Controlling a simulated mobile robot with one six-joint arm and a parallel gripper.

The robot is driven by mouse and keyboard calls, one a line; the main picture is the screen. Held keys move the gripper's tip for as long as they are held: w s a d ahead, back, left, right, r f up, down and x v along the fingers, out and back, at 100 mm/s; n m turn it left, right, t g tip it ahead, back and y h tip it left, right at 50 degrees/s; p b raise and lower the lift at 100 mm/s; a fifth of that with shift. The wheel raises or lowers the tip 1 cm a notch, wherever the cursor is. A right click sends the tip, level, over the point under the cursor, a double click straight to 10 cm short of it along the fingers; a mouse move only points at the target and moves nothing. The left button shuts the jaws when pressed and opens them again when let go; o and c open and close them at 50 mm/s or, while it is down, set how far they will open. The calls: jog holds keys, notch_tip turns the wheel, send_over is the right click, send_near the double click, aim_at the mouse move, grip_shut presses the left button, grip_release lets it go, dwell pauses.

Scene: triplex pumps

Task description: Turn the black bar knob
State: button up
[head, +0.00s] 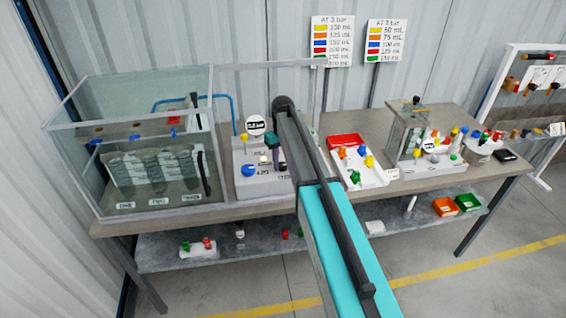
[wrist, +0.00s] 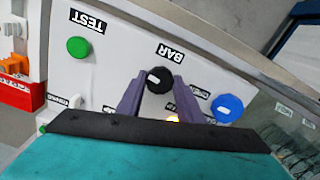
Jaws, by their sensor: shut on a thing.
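The black bar knob (wrist: 159,79) sits on a light grey panel (wrist: 125,60), beside an upside-down "BAR" label, in the wrist view. My gripper (wrist: 160,88) has one purple-grey finger on each side of the knob and is shut on it. A small white mark shows on the knob's face. In the head view my gripper (head: 281,167) is down at the grey pump console (head: 262,188), and I cannot make out the black knob there.
A green knob (wrist: 78,46) by "TEST" and a blue knob (wrist: 227,108) flank the black one. A glass tank (head: 135,150) stands left of the console. A white tray (head: 357,182) with coloured knobs and a red bin (head: 345,141) are to the right.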

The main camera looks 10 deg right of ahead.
jog(key=shift+m+b, duration=0.35)
jog(key=shift+m, duration=0.05)
jog(key=m+b, duration=0.2)
jog(key=m, duration=0.2)
jog(key=shift+f+b, duration=0.1)
jog(key=shift+b, duration=0.25)
jog(key=m+b, duration=0.2)
jog(key=m, duration=0.3)
jog(key=m+b, duration=0.2)
jog(key=m, duration=0.3)
jog(key=shift+w, duration=0.1)
jog(key=shift+m+b, duration=0.45)
jog(key=shift+m, duration=2.15)
jog(key=o, duration=1.1)
jog(key=shift+c, duration=0.2)
